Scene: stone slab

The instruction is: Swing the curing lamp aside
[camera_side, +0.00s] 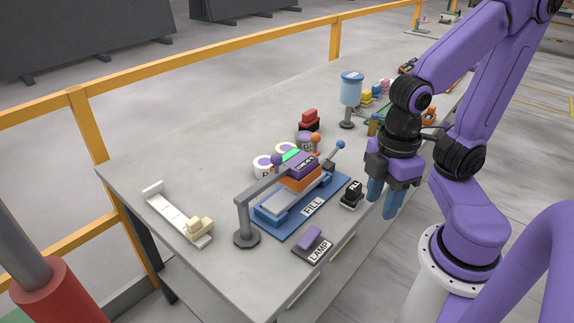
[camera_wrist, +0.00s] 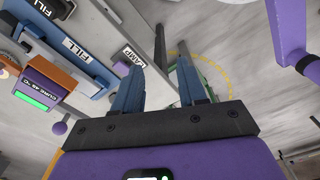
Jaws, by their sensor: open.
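The curing lamp has a grey post (camera_side: 244,218) and an arm reaching right to a purple head (camera_side: 302,164) over the blue FILL fixture (camera_side: 312,207). A purple ball knob (camera_side: 277,159) stands on the lamp. The wrist view shows the lamp head (camera_wrist: 45,84) with a green "CURE 45 °C" display at left, and the knob (camera_wrist: 58,127) below it. A purple block (camera_side: 310,238) sits by the LAMP label. My gripper (camera_side: 382,203) is open and empty near the table's right edge, apart from the lamp; its fingers (camera_wrist: 171,40) also show in the wrist view.
A black FILL switch (camera_side: 351,194) lies between fixture and gripper. An orange ball (camera_side: 315,138) and a blue-tipped lever (camera_side: 341,145) rise behind the head. Bare slab (camera_side: 170,170) lies left.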

